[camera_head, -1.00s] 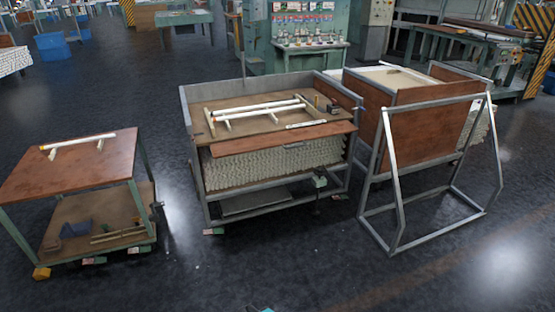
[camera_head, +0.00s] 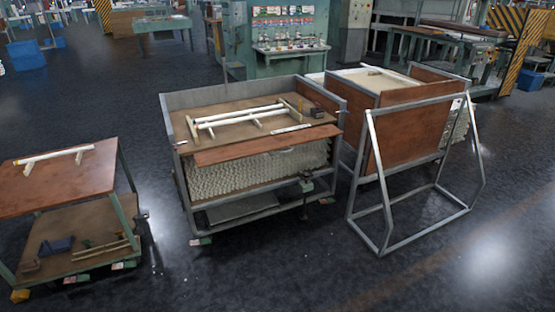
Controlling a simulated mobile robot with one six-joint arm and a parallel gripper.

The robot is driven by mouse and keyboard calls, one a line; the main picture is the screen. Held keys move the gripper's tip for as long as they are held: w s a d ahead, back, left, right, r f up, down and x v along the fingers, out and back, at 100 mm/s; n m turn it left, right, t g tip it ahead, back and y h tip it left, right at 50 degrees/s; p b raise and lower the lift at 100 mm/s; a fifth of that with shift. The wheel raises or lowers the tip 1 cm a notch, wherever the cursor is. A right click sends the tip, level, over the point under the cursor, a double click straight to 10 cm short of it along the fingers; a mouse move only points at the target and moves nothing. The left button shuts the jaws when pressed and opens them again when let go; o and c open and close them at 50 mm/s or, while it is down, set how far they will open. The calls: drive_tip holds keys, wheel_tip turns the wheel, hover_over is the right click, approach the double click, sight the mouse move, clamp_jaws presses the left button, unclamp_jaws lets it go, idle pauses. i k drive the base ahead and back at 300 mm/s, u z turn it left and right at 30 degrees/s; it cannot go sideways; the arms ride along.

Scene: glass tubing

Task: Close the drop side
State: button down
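The middle cart has a grey metal frame (camera_head: 232,92) with raised walls at the back and sides. Along its front upper edge is a reddish-brown board (camera_head: 265,145), which looks like the drop side. It seems to lean outward, not standing upright like the other walls; its exact angle is hard to tell. Below it, packed pale tube ends (camera_head: 255,174) show in the open front. A small dark fitting (camera_head: 306,183) sits under the board toward the right. My gripper is not in view.
White tubes (camera_head: 240,115) lie on the middle cart's top. A low table (camera_head: 60,185) stands left. Another brown-panelled cart (camera_head: 420,130) and an empty slanted metal frame (camera_head: 385,212) stand right. The dark floor in front is clear.

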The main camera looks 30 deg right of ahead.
sight(234, 151)
drive_tip(key=u, duration=0.3)
drive_tip(key=i, duration=1.35)
drive_tip(key=z, duration=0.45)
